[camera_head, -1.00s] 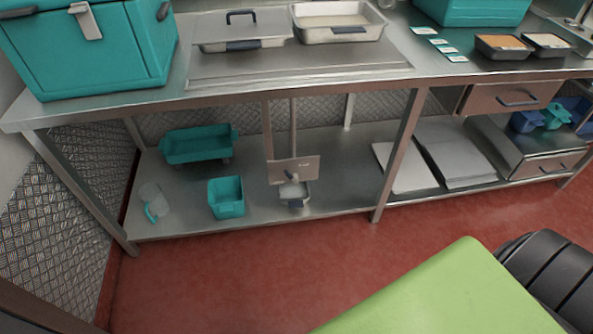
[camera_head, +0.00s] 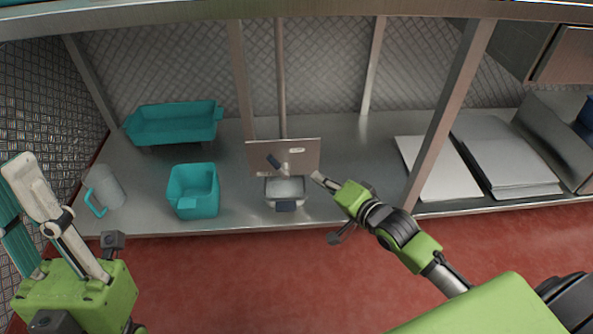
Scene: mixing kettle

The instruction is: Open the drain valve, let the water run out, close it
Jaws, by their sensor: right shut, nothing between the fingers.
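A pale metal panel (camera_head: 308,157) stands upright on the lower shelf below a vertical pipe. A short dark handle-like piece (camera_head: 276,162) slants across its front; I cannot tell whether the valve is open. A small steel pan (camera_head: 284,188) with a dark tab sits just below the panel. No water stream can be made out. My right gripper (camera_head: 317,178) is shut and empty, its tip just right of the pan and apart from the handle.
On the lower shelf (camera_head: 345,195) stand a teal tray (camera_head: 175,124), a teal bin (camera_head: 193,190) and a clear jug (camera_head: 108,188) with a teal handle. White boards (camera_head: 500,155) lie at the right. A metal leg (camera_head: 447,115) rises near my right arm. The counter edge (camera_head: 300,12) hangs overhead.

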